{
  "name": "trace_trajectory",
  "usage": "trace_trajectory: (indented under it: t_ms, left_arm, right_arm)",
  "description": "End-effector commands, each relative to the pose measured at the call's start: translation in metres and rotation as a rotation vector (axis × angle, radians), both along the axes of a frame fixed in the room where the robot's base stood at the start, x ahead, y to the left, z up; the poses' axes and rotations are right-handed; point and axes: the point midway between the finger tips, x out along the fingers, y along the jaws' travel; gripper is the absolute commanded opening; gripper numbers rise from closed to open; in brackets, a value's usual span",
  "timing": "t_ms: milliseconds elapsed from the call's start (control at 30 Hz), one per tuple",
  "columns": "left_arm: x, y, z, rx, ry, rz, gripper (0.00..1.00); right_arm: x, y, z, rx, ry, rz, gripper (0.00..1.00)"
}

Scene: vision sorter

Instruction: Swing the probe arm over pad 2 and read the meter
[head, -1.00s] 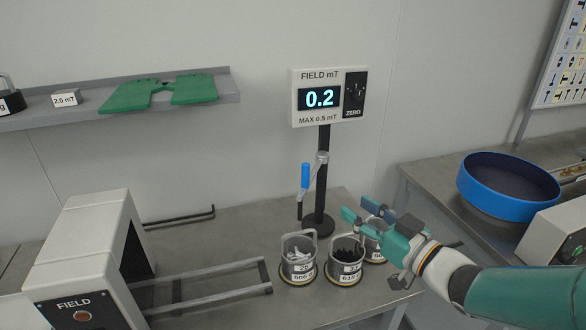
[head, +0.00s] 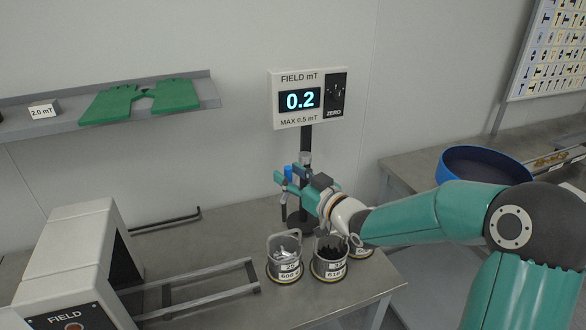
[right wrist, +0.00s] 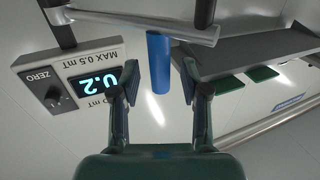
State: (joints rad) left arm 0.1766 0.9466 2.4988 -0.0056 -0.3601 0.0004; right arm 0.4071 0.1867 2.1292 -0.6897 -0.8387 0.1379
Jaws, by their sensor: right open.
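The field meter (head: 308,98) stands on a black post and reads 0.2, with MAX 0.5 mT printed below; it also shows upside down in the right wrist view (right wrist: 70,75). The probe arm (right wrist: 150,22) is a grey bar with a blue handle (right wrist: 158,62) hanging from it. My right gripper (head: 281,178) is at the handle in front of the post. In the right wrist view its open fingers (right wrist: 158,88) stand on either side of the blue handle, with gaps visible. Pots with wire handles stand below: one with pale pieces (head: 285,262), one with dark pieces (head: 330,262), and a third partly hidden by my arm.
A white FIELD machine (head: 65,262) with rails (head: 190,285) stands at left. A blue round tray (head: 455,165) sits on the right bench, partly behind my arm.

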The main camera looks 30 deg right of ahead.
Motion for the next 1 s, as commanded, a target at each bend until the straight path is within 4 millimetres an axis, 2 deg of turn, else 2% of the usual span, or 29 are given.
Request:
trace_trajectory:
  t_ms: [133,400,667,933,967,1000]
  left_arm:
    - [0.0,0.0,0.002,0.0,0.0,0.0,0.45]
    - [0.0,0.0,0.002,0.0,0.0,0.0,0.45]
    - [0.0,0.0,0.002,0.0,0.0,0.0,0.45]
    - [0.0,0.0,0.002,0.0,0.0,0.0,0.45]
    - [0.001,0.001,0.002,0.001,0.0,0.005,0.45]
    - [0.0,0.0,0.002,0.0,0.0,0.001,0.45]
  right_arm:
    - [0.008,0.001,0.0,0.001,0.0,0.001,0.45]
    - [0.009,0.002,0.0,0.001,0.0,0.001,0.45]
    - [0.009,0.002,0.0,0.001,0.0,0.001,0.02]
    - [0.009,0.002,0.0,0.0,0.0,0.002,0.0]
    - [0.008,-0.018,-0.001,-0.004,0.001,-0.009,0.0]
    - [0.008,-0.009,-0.001,0.0,0.001,-0.002,0.0]
